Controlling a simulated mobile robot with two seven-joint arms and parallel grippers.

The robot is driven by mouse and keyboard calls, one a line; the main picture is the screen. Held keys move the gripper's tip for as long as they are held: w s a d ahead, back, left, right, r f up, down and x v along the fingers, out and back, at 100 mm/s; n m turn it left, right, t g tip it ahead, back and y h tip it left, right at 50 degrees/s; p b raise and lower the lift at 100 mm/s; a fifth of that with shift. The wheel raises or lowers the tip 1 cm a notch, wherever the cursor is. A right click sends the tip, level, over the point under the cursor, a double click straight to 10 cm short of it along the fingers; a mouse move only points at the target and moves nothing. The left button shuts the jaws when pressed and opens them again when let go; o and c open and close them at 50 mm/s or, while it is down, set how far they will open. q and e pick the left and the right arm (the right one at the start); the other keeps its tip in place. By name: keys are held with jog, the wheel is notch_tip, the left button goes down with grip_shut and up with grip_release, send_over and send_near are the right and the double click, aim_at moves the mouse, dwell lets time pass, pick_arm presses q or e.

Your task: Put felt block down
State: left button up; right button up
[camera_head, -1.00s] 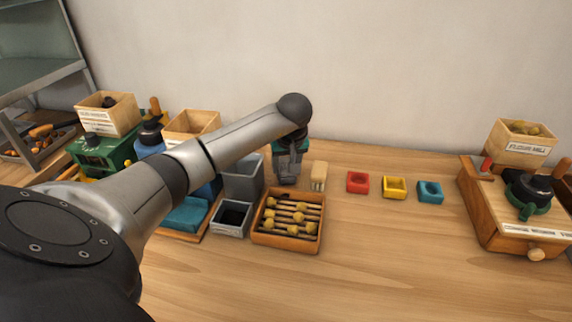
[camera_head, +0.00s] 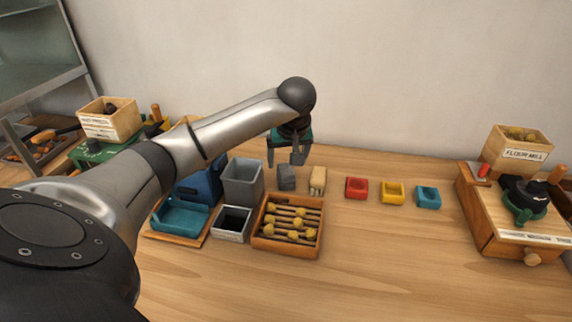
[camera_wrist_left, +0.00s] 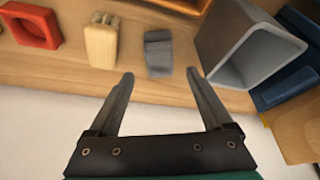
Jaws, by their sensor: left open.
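The felt block, a small grey block (camera_head: 286,177), stands on the table between the grey bin and a pale wooden block. It also shows in the left wrist view (camera_wrist_left: 158,53), beyond the fingertips. My left gripper (camera_head: 288,160) is open and empty just above the grey block, with its fingers apart and pointing down. In the left wrist view the two fingertips (camera_wrist_left: 160,74) are spread wide with nothing between them. My right gripper is not in view.
A tall grey bin (camera_head: 243,182) stands left of the block, and the pale wooden block (camera_head: 318,181) right of it. A wooden tray (camera_head: 284,251) of yellow-headed tools lies in front. Red (camera_head: 357,188), yellow (camera_head: 392,193) and blue (camera_head: 428,197) holders sit to the right. The front right table is clear.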

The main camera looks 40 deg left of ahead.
pick_arm(q)
jog(key=v, duration=0.6)
jog(key=shift+p, duration=0.4)
jog(key=shift+r, duration=0.1)
